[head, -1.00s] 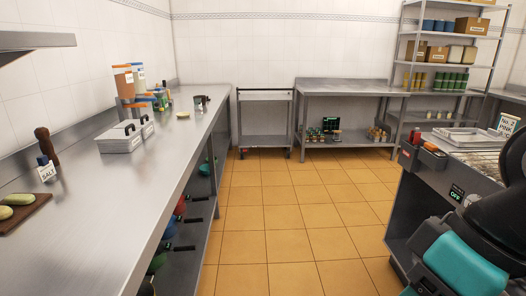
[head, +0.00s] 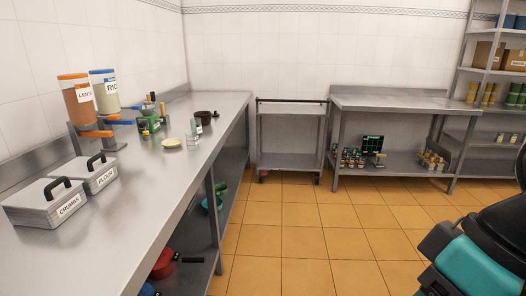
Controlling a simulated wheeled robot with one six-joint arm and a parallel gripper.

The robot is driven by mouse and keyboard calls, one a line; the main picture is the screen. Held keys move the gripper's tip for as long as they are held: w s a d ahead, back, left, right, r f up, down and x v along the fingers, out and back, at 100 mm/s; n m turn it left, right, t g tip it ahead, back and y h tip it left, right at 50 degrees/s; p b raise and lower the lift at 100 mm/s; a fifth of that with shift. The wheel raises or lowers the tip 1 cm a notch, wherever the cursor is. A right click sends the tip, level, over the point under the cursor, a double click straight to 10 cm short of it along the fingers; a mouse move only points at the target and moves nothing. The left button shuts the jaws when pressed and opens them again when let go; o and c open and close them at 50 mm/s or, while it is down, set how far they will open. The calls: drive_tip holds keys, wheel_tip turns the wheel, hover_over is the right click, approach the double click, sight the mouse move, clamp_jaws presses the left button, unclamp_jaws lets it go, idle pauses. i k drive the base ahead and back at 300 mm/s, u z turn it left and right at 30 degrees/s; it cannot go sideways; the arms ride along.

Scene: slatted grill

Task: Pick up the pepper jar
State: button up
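I cannot pick out the pepper jar for certain in the head view. A group of small items stands toward the far end of the left steel counter (head: 130,195), too small to read. It includes a green box-like item (head: 149,121), a dark bowl-like item (head: 205,116) and a small clear container with a pale label (head: 194,134). A pale round item (head: 171,143) lies in front of them. Part of my black and teal arm shows at the lower right. My gripper is outside the view.
Tins labelled CRUMBS (head: 45,203) and FLOUR (head: 94,173) stand on the near counter, with lentil (head: 78,100) and rice (head: 104,90) dispensers behind. A steel cart (head: 289,160) and another table (head: 395,104) line the back wall. Tiled floor (head: 300,225) is open between.

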sight(196, 124)
drive_tip(key=u, duration=0.35)
drive_tip(key=i, duration=2.1)
drive_tip(key=u, duration=0.7)
drive_tip(key=i, duration=0.9)
drive_tip(key=u, duration=0.1)
